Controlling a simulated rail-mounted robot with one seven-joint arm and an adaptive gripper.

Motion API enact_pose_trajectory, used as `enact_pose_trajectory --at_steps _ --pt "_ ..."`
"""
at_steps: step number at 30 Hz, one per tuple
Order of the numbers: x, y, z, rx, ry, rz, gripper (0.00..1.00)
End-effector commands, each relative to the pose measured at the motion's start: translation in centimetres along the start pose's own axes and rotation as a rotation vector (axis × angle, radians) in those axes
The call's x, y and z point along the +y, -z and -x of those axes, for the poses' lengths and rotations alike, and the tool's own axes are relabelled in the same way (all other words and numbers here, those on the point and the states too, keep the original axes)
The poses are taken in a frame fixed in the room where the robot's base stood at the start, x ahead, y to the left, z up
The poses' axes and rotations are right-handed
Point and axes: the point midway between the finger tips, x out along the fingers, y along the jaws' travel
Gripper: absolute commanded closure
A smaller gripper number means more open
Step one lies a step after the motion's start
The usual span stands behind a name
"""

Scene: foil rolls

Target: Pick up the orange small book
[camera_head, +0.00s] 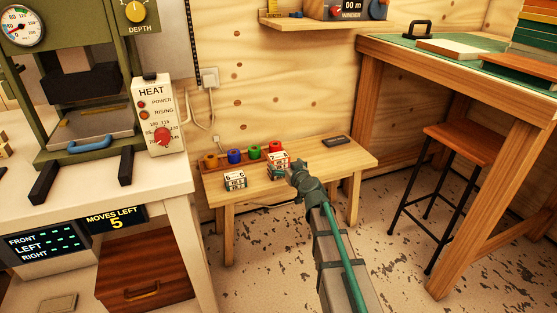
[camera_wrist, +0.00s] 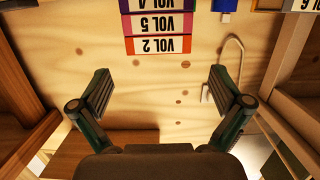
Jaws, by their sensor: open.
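The orange small book (camera_wrist: 158,45), labelled VOL 2, shows in the upside-down wrist view at the end of a short stack. Pink VOL 5 and purple VOL 4 adjoin it. In the head view this stack appears to stand on the low wooden bench (camera_head: 330,158), with the orange book on top (camera_head: 278,155). My gripper (camera_wrist: 160,90) is open and empty, with its fingers wide apart and clear of the books. In the head view my gripper (camera_head: 294,170) is beside the stack, hiding part of it.
Another small stack (camera_head: 235,181) stands to the left on the bench. Behind are orange, blue (camera_head: 234,156), green and red foil rolls. A dark flat object (camera_head: 336,141) lies on the right. The plywood wall and outlet (camera_head: 208,78) are behind; a tall table and stool (camera_head: 462,145) stand right.

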Motion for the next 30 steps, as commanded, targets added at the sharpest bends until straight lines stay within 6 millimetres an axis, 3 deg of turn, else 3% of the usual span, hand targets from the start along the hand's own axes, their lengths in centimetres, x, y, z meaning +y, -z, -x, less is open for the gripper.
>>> enact_pose_trajectory --at_steps 3,11,21,30 --pt "0.1 0.0 -2.2 -0.001 0.001 0.000 0.00" --pt "0.1 -0.1 -3.8 -0.001 0.001 -0.001 0.00" --pt "0.2 0.0 -8.1 -0.002 0.002 -0.001 0.00" --pt "0.2 0.1 -8.3 -0.001 0.001 -0.002 0.02"
